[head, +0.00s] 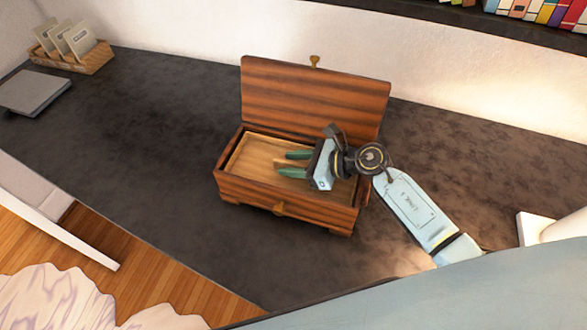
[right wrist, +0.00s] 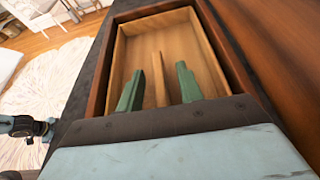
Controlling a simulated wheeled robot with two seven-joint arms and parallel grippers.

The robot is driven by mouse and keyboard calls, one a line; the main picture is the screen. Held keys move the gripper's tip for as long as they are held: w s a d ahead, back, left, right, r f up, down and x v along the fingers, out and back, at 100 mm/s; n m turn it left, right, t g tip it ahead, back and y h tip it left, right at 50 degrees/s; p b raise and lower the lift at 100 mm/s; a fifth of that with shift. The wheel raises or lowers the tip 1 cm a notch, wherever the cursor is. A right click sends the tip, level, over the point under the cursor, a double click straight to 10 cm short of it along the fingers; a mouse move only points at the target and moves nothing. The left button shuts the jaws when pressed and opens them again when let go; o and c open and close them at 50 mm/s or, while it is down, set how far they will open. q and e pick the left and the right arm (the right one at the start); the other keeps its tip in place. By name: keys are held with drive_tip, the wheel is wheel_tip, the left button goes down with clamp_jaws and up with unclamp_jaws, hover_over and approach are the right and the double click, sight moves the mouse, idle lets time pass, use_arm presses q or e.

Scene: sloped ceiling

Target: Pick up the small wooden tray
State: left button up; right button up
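The small wooden tray (head: 257,153), of light wood, sits inside a darker striped wooden box (head: 255,195) with its lid raised. In the right wrist view the tray (right wrist: 198,50) has low walls and a thin wooden strip (right wrist: 158,82) along its middle. My right gripper (head: 284,163) is over the tray with its green fingers pointing to the left. Its fingers are apart, one on each side of the strip in the right wrist view. I cannot tell whether they touch it. The gripper hides the tray's right part in the head view. My left gripper does not show.
The box stands on a dark desk (head: 150,130), with free room to its left. The raised lid (head: 310,100) stands behind it. A basket with cards (head: 85,62) and a grey flat object (head: 33,92) are at far left. A shelf with books (head: 535,12) is at upper right.

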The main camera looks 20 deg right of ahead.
clamp_jaws()
drive_tip(key=shift+r, duration=0.15)
